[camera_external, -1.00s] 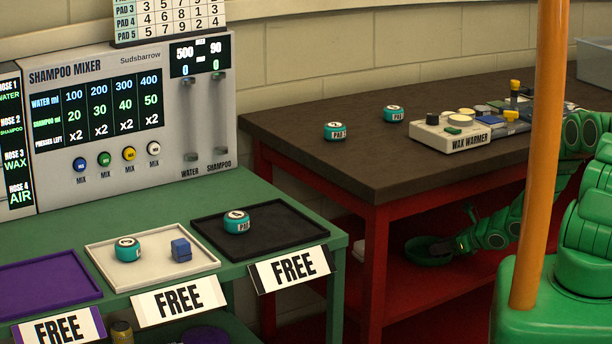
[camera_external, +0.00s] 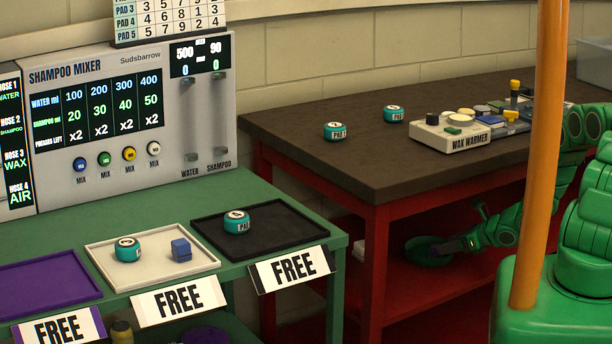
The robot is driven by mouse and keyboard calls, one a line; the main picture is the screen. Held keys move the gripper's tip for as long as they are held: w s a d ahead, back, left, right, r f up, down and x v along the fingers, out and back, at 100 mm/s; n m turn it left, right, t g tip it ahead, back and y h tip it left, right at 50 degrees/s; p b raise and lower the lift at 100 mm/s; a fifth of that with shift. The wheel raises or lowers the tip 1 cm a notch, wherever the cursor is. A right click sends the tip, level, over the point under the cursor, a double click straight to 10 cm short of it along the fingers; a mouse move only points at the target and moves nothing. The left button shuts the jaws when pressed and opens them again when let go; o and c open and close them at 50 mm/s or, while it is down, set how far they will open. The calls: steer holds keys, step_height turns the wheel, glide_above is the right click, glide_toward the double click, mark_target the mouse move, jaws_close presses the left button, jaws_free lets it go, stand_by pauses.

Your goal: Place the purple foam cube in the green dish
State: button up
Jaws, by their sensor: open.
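The green dish (camera_external: 428,250) is on the lower shelf of the red-framed table, partly in shadow. My gripper (camera_external: 462,242) is open and reaches in under the tabletop from the right, at the dish's right side. I cannot tell whether it touches the dish. I cannot make out the purple foam cube in this view. The inside of the dish is too dark and small to read. A blue cube (camera_external: 181,250) sits on the white tray (camera_external: 105,257) on the green bench.
The dark tabletop (camera_external: 300,140) is above my gripper, with two teal pucks and the wax warmer (camera_external: 450,132) on it. A red table leg (camera_external: 375,270) stands left of the dish. An orange post (camera_external: 540,150) crosses in front of my arm.

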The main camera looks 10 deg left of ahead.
steer(key=v, duration=0.8)
steer(key=shift+d+r, duration=0.15)
steer(key=shift+d, duration=0.15)
steer(key=shift+s, duration=0.1)
stand_by(0.4)
